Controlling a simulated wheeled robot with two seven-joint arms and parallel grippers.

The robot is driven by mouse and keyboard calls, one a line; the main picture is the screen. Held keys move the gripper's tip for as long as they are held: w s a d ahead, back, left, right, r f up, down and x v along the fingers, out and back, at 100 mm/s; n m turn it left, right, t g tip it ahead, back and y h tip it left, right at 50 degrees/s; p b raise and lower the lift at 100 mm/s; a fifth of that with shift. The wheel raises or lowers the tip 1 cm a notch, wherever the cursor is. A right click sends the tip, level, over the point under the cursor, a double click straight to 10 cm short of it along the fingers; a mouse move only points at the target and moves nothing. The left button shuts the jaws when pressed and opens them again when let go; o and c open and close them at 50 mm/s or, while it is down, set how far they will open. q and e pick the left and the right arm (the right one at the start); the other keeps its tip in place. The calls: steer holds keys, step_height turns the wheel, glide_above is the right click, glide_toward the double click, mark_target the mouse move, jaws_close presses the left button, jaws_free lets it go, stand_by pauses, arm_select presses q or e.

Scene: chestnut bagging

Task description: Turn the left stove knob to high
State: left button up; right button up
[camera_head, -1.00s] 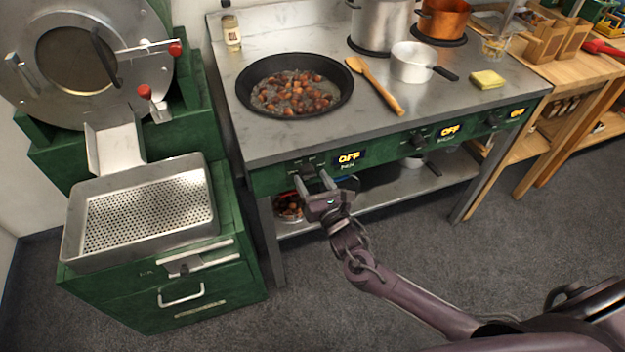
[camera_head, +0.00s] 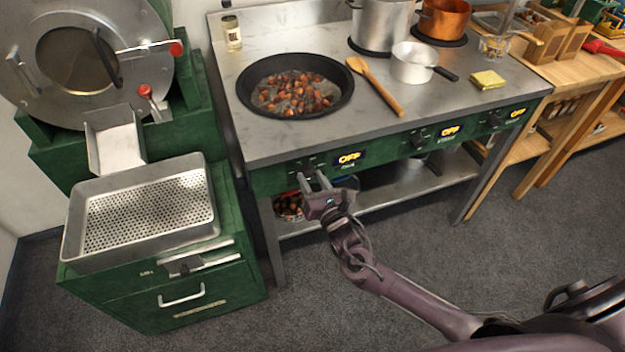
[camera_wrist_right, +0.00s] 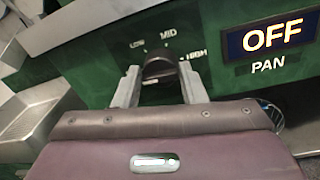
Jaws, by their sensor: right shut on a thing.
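The left stove knob (camera_wrist_right: 160,70) is a dark round knob on the green front panel, with LOW, MID and HIGH marked around it. It also shows in the head view (camera_head: 309,166). The display (camera_head: 348,158) beside it reads OFF, with PAN beneath it. My right gripper (camera_head: 313,181) is at the knob, its two fingers on either side of it and shut on it. In the wrist view the fingers (camera_wrist_right: 160,88) flank the knob, whose lower part is partly hidden. My left gripper is not in view.
A black pan (camera_head: 295,88) of chestnuts sits on the stove above the knob. A wooden spoon (camera_head: 376,86), a small pot (camera_head: 412,63) and a yellow sponge (camera_head: 487,79) lie to its right. A perforated metal tray (camera_head: 145,212) stands left of the stove.

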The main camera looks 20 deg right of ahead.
steer(key=m, duration=0.6)
steer(key=m+h, duration=0.1)
steer(key=m, duration=0.6)
steer(key=f+m, duration=0.1)
steer(key=m, duration=0.6)
steer(key=shift+t+b, duration=0.3)
steer(key=shift+t, duration=0.1)
steer(key=m, duration=0.5)
steer(key=shift+s+h, duration=0.1)
steer(key=shift+h, duration=0.3)
steer(key=m, duration=0.5)
steer(key=m+p, duration=0.1)
steer(key=m, duration=0.2)
steer(key=shift+a+g+h, duration=0.25)
steer(key=shift+g+h, duration=0.05)
steer(key=shift+m, duration=2)
steer(key=shift+p, duration=0.3)
